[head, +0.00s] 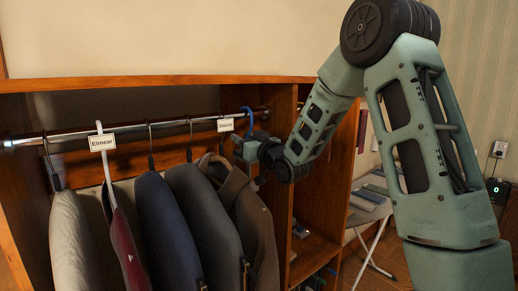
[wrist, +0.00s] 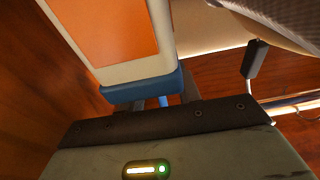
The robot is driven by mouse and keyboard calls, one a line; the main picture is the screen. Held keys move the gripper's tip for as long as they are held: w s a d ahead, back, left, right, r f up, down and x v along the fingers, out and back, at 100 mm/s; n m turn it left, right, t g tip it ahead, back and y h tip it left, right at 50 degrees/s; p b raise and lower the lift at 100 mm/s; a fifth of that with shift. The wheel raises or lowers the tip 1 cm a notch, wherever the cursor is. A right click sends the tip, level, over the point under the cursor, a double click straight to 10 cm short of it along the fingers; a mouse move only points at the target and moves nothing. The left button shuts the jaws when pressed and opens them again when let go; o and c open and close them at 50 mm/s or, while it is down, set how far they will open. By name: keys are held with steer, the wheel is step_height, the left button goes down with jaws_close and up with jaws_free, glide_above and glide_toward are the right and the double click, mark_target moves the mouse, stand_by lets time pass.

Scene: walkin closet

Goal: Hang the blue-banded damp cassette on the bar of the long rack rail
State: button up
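The blue-banded damp cassette (wrist: 122,40) fills the upper left of the wrist view: a pale body with an orange panel and a blue band (wrist: 145,88) at the end nearest my gripper. My gripper (wrist: 158,102) appears shut on it at the blue end; the fingertips are partly hidden. In the head view my gripper (head: 248,150) is at the right end of the rack rail (head: 75,135), just below it. A blue hook (head: 248,114) rises above my gripper by the bar. I cannot tell whether it rests on the bar. The cassette body is hidden there.
Several dark jackets (head: 165,225) and a brown coat (head: 250,215) hang left of and below my gripper. White label tags (head: 102,142) sit on the rail. A wooden upright panel (head: 281,150) stands close to the right.

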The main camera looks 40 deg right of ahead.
steer(key=s+f+b, duration=0.2)
steer(key=s+b, duration=0.8)
steer(key=s, duration=0.6)
steer(key=shift+s+d+f, duration=0.25)
steer(key=shift+d+f, duration=0.05)
steer(key=shift+d, duration=0.1)
steer(key=shift+s, duration=0.1)
